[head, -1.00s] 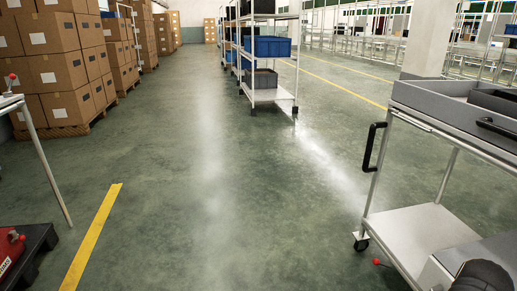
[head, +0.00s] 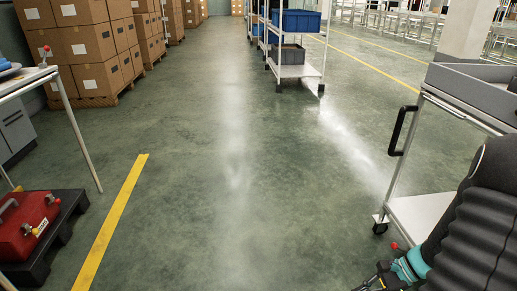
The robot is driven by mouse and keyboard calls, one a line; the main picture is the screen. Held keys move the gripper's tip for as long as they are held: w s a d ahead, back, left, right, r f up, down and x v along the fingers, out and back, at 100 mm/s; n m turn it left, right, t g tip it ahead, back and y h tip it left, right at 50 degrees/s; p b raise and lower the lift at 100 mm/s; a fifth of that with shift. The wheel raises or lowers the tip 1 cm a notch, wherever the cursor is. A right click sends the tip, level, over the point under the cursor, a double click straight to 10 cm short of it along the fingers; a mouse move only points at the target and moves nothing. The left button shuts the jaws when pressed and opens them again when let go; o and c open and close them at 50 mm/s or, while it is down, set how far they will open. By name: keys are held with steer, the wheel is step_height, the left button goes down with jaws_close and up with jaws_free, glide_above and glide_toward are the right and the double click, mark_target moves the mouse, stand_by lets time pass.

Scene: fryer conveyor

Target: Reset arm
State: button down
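My arm (head: 470,235) shows at the lower right of the head view, a dark ribbed sleeve with a teal band. My gripper (head: 372,284) is at the bottom edge, low in front of the cart and partly cut off by the frame. Its fingers are too small and cropped to tell whether they are open or shut. I see nothing clearly held in it.
A grey-topped cart (head: 470,82) with a black handle stands at the right, close to my arm. A red case (head: 25,228) sits on a black pallet at the left, near a table (head: 30,80). Stacked boxes (head: 75,45) and a shelf rack (head: 300,70) stand farther back. The middle floor is clear.

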steer(key=s+a+r+n+t+h+p, duration=0.1)
steer(key=s+a+r+n+t+h, duration=0.1)
steer(key=r, duration=0.8)
steer(key=s+a+r+n+t+h+p, duration=0.1)
steer(key=s+a+r+n+h, duration=0.2)
steer(key=a+r+n, duration=0.3)
steer(key=s+a+r+n+t+h+p, duration=0.1)
steer(key=r+n, duration=0.6)
steer(key=r, duration=0.7)
steer(key=s+a+t+h, duration=0.1)
steer(key=s+a+h, duration=0.1)
steer(key=a+h, duration=0.1)
steer(key=shift+s+n+t, duration=0.3)
steer(key=shift+s+n, duration=0.05)
steer(key=shift+n, duration=0.05)
steer(key=shift+d, duration=0.1)
